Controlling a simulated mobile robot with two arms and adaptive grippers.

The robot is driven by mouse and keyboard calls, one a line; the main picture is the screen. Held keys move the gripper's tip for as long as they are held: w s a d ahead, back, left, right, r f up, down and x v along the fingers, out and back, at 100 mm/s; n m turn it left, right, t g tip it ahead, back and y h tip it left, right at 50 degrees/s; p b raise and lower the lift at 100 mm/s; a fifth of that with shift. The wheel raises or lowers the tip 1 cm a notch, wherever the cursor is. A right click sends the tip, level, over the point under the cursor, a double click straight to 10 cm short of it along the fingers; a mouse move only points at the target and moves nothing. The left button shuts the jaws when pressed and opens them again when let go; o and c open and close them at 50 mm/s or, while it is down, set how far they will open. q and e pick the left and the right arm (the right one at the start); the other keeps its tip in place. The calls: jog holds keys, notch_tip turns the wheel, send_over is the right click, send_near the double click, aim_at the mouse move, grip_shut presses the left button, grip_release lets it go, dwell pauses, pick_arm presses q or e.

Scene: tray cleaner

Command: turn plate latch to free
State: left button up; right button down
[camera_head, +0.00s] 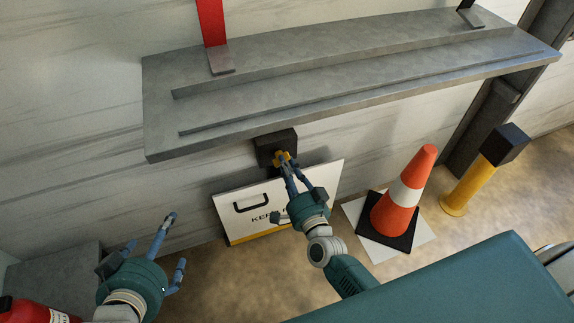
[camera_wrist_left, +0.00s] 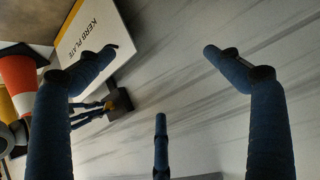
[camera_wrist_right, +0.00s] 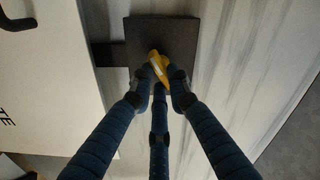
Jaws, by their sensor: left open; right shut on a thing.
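The plate latch is a yellow knob (camera_head: 281,158) on a dark square block (camera_head: 268,148) fixed to the wall under the grey shelf. My right gripper (camera_head: 287,165) is shut on the yellow knob; the right wrist view shows its fingertips closed around the knob (camera_wrist_right: 158,66), with the dark block (camera_wrist_right: 160,35) behind. The white kerb plate (camera_head: 238,218) leans at the wall just below the block, with a black handle and a yellow lower edge. A dark bar reaches from the block to the plate in the right wrist view. My left gripper (camera_head: 176,245) is open and empty at lower left.
The grey shelf (camera_head: 330,90) juts out above the latch. An orange and white cone (camera_head: 405,190) and a yellow post (camera_head: 470,185) stand to the right. A grey block (camera_head: 50,275) and a red cylinder (camera_head: 25,312) are at lower left.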

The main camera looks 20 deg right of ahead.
pick_arm(q)
jog(key=shift+w+d+r+t+h+b, duration=0.15)
jog(key=shift+w+d+r+t, duration=0.1)
jog(key=shift+w+r+t, duration=0.4)
jog(key=shift+w+d+r+t+h+b, duration=0.1)
jog(key=shift+w+d+r+t+b, duration=0.2)
jog(key=shift+r, duration=0.55)
jog(key=shift+w+d+r+t+h+b, duration=0.1)
jog(key=shift+w+d+r+t+h, duration=0.1)
jog(key=shift+w+r+t, duration=0.4)
pick_arm(e)
jog(key=shift+f+m, duration=0.2)
jog(key=shift+m, duration=2.8)
pick_arm(q)
jog(key=shift+w+r, duration=0.1)
jog(key=shift+r, duration=0.1)
pick_arm(e)
jog(key=c, duration=1.7)
grip_release()
jog(key=shift+o, duration=0.2)
jog(key=shift+s, duration=0.1)
jog(key=s, duration=1.2)
jog(key=shift+d, duration=0.15)
